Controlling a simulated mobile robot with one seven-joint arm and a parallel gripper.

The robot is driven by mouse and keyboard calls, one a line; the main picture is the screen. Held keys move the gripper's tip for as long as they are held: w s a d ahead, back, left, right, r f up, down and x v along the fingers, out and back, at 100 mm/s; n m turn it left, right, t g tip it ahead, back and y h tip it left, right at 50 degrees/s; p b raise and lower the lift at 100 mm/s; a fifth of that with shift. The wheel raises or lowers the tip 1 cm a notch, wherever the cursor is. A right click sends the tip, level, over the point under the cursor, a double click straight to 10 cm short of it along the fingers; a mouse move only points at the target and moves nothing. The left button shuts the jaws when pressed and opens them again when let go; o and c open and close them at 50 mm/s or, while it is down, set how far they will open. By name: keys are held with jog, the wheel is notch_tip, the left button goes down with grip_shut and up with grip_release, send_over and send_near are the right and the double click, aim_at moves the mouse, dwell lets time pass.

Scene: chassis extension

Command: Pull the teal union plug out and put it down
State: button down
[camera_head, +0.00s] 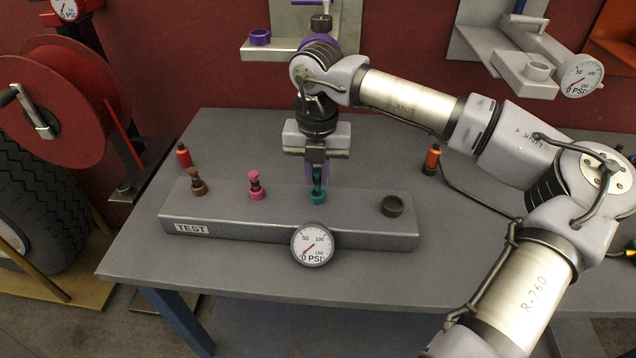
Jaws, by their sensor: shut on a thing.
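The teal union plug (317,195) stands upright at the grey test block (250,222), between the pink plug and an empty dark port. My gripper (318,176) points straight down over it. Its fingers are shut on the upper part of the teal plug. The fingers partly hide the plug's top. The plug's wide teal base still sits at the block's top face; I cannot tell whether it is loose in its socket.
A brown plug (196,183) and a pink plug (255,186) stand in the block. The dark port (392,206) is empty. A pressure gauge (312,244) is on the block's front. Red (184,156) and orange (432,160) fittings stand on the grey table (440,260). The table's front left is clear.

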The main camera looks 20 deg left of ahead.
aim_at(317, 170)
jog(key=shift+r+p, duration=1)
jog(key=shift+r, duration=1.15)
